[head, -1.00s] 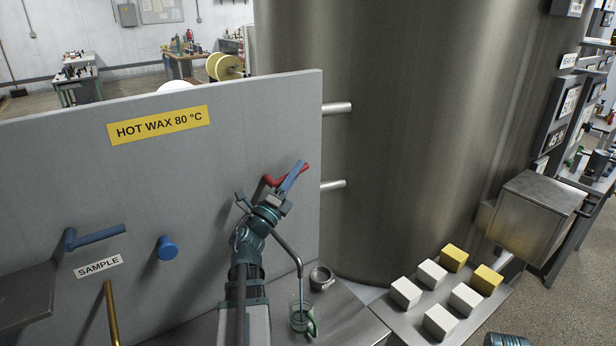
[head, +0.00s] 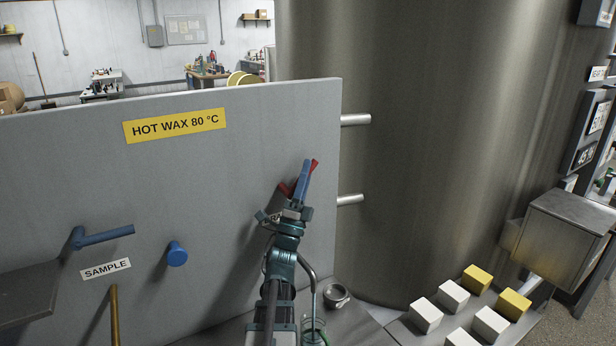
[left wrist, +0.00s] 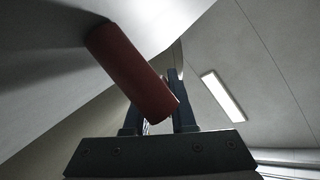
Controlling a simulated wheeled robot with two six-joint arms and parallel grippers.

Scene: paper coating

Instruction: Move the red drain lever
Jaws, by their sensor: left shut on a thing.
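The red drain lever (head: 285,190) is on the grey panel below the yellow HOT WAX label. Its tip shows beyond a blue finger, and its middle is hidden. My left gripper (head: 301,182) reaches up from below, with its blue finger across the lever. In the left wrist view the red lever (left wrist: 130,70) slants down to the gripper's fingers (left wrist: 157,108), its end lying at them. The left gripper is shut on the lever. My right gripper is not in view.
A blue lever (head: 105,235) and a blue knob (head: 177,254) are on the panel at left. A glass beaker (head: 314,332) and a metal cup (head: 336,294) are below the gripper. A large steel tank (head: 430,130) stands at right, with white and yellow blocks (head: 424,315) near it.

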